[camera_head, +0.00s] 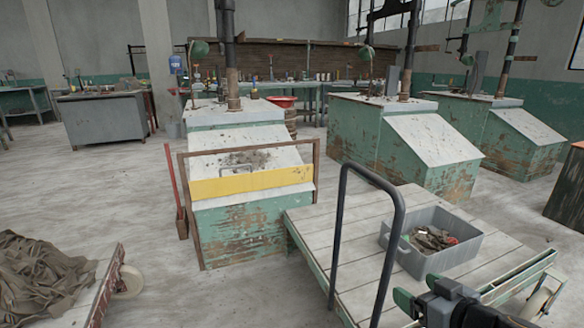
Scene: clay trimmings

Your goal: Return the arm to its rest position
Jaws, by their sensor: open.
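My gripper (418,291) shows at the bottom right, at the end of my dark arm. Its two green-tipped fingers stand apart, and I see nothing between them. I cannot tell how high the gripper is above the cart. Most of my arm is outside the picture.
The cart's black handle (342,215) rises left of my gripper. A green bench (240,228) with a yellow board (250,182) and loose crumbs stands behind. Another cart (105,285) with brown cloth (40,275) is at lower left. Bare floor lies between the carts.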

